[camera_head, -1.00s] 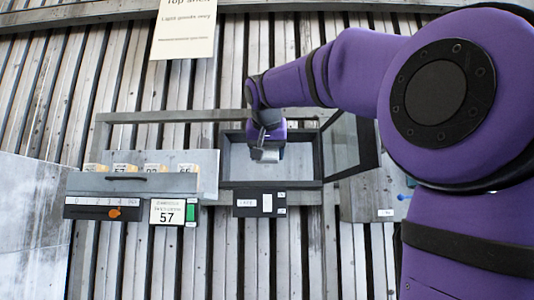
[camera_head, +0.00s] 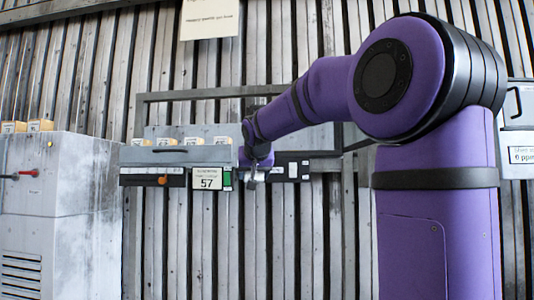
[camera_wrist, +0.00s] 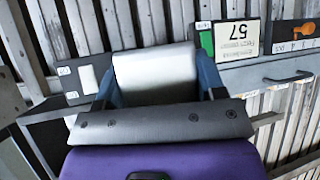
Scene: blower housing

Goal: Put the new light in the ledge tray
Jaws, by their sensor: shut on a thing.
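My gripper (camera_head: 252,174) hangs in front of the slatted wall, just right of the 57 display. In the wrist view its blue fingers (camera_wrist: 158,84) are shut on a pale silver-grey block with a rounded top (camera_wrist: 155,68), held between them. Whether this is the new light, I cannot tell for sure. The lower part of the block is hidden behind the gripper's grey edge. In the head view the block is too small to make out. I cannot tell which thing is the ledge tray.
A grey drawer-like unit with a handle (camera_head: 185,151) bears several pale labelled boxes. The 57 display (camera_head: 207,178) and a black label panel (camera_head: 293,168) sit beside my gripper. A grey cabinet (camera_head: 70,190) stands left. A white box (camera_head: 519,150) hangs far right.

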